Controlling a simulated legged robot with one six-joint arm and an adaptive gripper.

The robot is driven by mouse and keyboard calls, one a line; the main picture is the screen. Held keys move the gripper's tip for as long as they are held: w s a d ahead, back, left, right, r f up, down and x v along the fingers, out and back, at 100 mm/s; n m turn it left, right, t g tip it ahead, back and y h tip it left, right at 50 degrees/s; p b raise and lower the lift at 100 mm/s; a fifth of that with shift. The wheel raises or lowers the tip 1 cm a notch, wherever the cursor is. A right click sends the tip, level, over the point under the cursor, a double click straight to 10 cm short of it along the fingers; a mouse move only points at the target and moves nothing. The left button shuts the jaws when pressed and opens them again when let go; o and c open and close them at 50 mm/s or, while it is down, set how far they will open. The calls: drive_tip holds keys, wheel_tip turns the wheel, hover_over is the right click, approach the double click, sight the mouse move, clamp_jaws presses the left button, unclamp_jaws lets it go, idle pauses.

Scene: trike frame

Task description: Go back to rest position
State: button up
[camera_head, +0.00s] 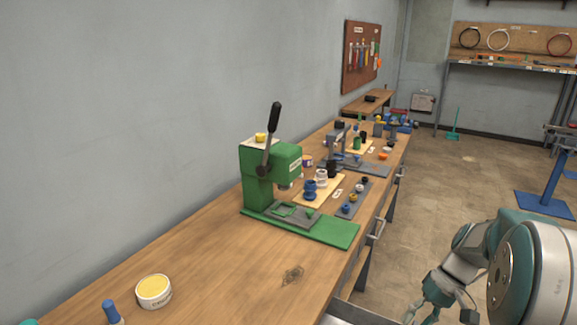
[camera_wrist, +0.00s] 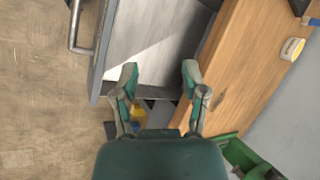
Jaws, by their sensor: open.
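My gripper (camera_head: 436,294) hangs at the lower right of the head view, beside the workbench and over the floor side. In the wrist view my gripper (camera_wrist: 160,74) has its two fingers spread apart with nothing between them. Beyond the fingers lies an open grey drawer (camera_wrist: 150,45), with its metal handle (camera_wrist: 74,30) at the upper left. The drawer edge (camera_head: 360,314) also shows at the bottom of the head view. Small yellow and blue items partly show behind the left finger; I cannot tell what they are.
The wooden workbench (camera_head: 205,262) runs along the wall. A green lever press (camera_head: 262,180) stands on it, with several small parts behind. A round yellow-topped tin (camera_head: 154,291) and a blue-handled tool (camera_head: 111,311) are at the near end.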

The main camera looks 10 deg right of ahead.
drive_tip(key=s+a+r+t+h, duration=0.3)
drive_tip(key=s+a+r, duration=0.2)
drive_tip(key=a, duration=0.3)
drive_tip(key=s+a+r+n+t+h, duration=0.1)
drive_tip(key=s+a+r+t+h, duration=0.2)
drive_tip(key=s+a+r, duration=0.3)
drive_tip(key=shift+s+a+r+t, duration=0.2)
drive_tip(key=shift+a+t, duration=0.5)
drive_tip(key=shift+a, duration=0.45)
